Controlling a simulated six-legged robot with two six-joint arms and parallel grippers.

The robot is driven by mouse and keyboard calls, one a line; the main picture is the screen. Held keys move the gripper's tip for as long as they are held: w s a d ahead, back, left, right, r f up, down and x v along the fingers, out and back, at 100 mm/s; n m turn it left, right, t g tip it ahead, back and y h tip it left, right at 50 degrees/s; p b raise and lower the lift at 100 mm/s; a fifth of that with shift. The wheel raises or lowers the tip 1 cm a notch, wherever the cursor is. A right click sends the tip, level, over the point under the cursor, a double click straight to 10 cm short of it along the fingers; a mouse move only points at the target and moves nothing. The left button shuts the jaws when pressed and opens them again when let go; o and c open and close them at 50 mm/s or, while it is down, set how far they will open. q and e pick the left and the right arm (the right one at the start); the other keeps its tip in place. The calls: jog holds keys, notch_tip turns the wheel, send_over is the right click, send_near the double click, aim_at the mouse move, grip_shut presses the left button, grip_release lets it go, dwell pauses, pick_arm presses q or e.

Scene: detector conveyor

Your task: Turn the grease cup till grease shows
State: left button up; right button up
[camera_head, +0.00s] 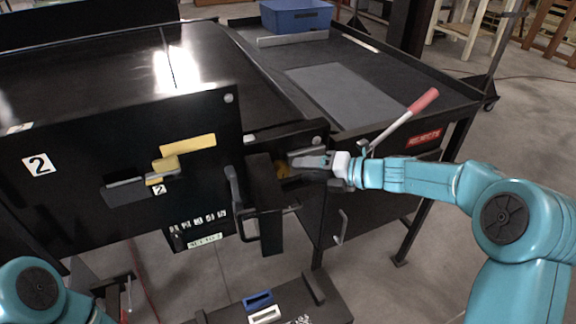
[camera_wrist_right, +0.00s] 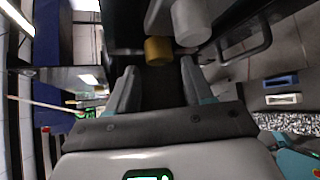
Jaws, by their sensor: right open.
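The grease cup is a short brass-coloured cylinder (camera_wrist_right: 158,50), seen near the top centre of the right wrist view. In the head view only a small yellowish part (camera_head: 282,170) shows, partly hidden by my right gripper. My right gripper (camera_head: 297,163) reaches in from the right, beside the black bracket at the conveyor's end. In the wrist view its two fingers (camera_wrist_right: 159,78) are apart, with the cup at or just beyond their tips. I cannot tell whether they touch it. No grease is visible. Only a teal joint of my left arm shows at lower left.
A black panel marked 2 (camera_head: 70,140) has yellow parts. A red-handled lever (camera_head: 400,120) rises just above my right wrist. A blue bin (camera_head: 296,16) stands on the far table. A low black box (camera_head: 225,314) with blue and white pieces is below.

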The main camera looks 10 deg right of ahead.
aim_at(289, 172)
jog(key=p+x, duration=0.1)
jog(key=x, duration=0.4)
jog(key=shift+w+a+f, duration=0.1)
jog(key=shift+w+a, duration=0.1)
jog(key=shift+a, duration=0.05)
jog(key=shift+s, duration=0.25)
jog(key=shift+w, duration=0.1)
jog(key=c, duration=0.8)
jog(key=shift+d+f+b, duration=0.1)
jog(key=shift+b, duration=0.45)
jog(key=m+t+y+b, duration=0.1)
jog(key=m+y+b, duration=0.1)
jog(key=b, duration=0.4)
jog(key=f+m+t+y+b, duration=0.1)
jog(key=m+y+b, duration=0.1)
jog(key=b, duration=0.4)
jog(key=shift+m+t+y+b, duration=0.3)
jog(key=shift+m+t, duration=0.1)
jog(key=shift+m, duration=0.1)
jog(key=shift+r+m+y+b, duration=0.15)
jog(key=shift+m+y+b, duration=0.25)
jog(key=shift+b, duration=0.5)
jog(key=shift+r+t, duration=0.1)
jog(key=shift+t, duration=0.3)
jog(key=shift+m, duration=0.3)
